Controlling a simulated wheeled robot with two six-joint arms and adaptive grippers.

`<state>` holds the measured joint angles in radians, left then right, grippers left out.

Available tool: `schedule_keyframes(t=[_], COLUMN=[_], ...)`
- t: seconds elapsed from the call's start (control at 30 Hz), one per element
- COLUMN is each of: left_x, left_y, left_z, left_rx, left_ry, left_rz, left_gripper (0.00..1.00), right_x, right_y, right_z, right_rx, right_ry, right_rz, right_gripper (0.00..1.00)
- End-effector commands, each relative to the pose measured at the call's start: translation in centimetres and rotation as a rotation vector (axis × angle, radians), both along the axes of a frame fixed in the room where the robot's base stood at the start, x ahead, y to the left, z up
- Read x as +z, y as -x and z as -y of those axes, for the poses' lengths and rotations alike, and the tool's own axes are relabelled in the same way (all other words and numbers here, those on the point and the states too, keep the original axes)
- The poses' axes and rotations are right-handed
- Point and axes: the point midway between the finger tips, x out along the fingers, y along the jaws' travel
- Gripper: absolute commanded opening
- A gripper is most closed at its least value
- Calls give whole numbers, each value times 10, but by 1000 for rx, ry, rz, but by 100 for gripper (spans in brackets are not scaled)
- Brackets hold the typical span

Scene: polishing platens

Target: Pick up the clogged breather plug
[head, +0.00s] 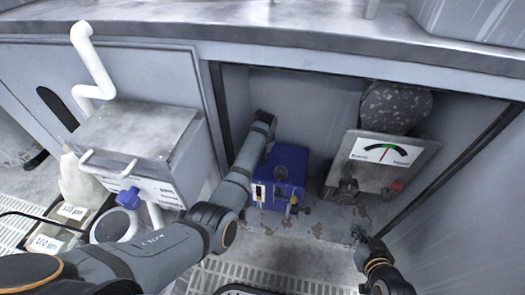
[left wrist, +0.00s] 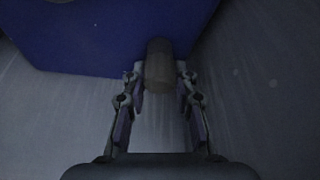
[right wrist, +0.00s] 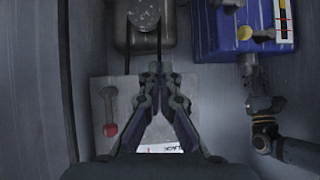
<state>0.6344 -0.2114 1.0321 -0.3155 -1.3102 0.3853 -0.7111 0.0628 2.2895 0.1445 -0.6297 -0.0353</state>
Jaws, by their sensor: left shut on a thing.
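The blue housing (head: 285,165) stands on the floor of the open bay in the head view. My left arm reaches in over its left side, and its gripper is hidden there behind my own wrist. In the left wrist view, my left gripper (left wrist: 159,78) is shut on a dark grey-brown cylindrical plug (left wrist: 159,62). The plug lies against or close to the blue housing (left wrist: 110,35); I cannot tell whether it is free of it. My right gripper (head: 358,235) is low in front of the bay, empty, with fingertips together in the right wrist view (right wrist: 160,75).
A grey gauge panel (head: 372,150) with a red knob stands right of the blue housing, a dark speckled round part (head: 395,107) behind it. The bay's side walls are close. A grey box (head: 140,135) with a white pipe (head: 92,65) is at left. The floor in front has grating.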

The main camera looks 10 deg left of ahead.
Motion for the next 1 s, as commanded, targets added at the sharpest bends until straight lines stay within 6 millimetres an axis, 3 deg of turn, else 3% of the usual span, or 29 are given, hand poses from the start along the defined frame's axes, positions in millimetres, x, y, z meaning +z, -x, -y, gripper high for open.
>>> schedule_keyframes(t=[0.3,0.67,0.7,0.8,1.0], left_x=[4,28,47,71,97], left_y=[0,0,-1,-1,0], left_z=[0,0,0,0,0], left_rx=[0,0,-1,0,0], left_ry=[0,0,1,1,1], left_rz=[0,0,4,3,0], left_gripper=[6,6,6,6,6], right_x=[-4,-73,-65,-58,-50], right_y=[5,94,97,103,107], right_z=[-1,-8,-8,-5,0], right_rx=[3,34,39,44,45], right_ry=[-1,-21,-14,5,27], right_rz=[-30,-441,-477,-549,-615], right_gripper=[0,0,0,0,0])
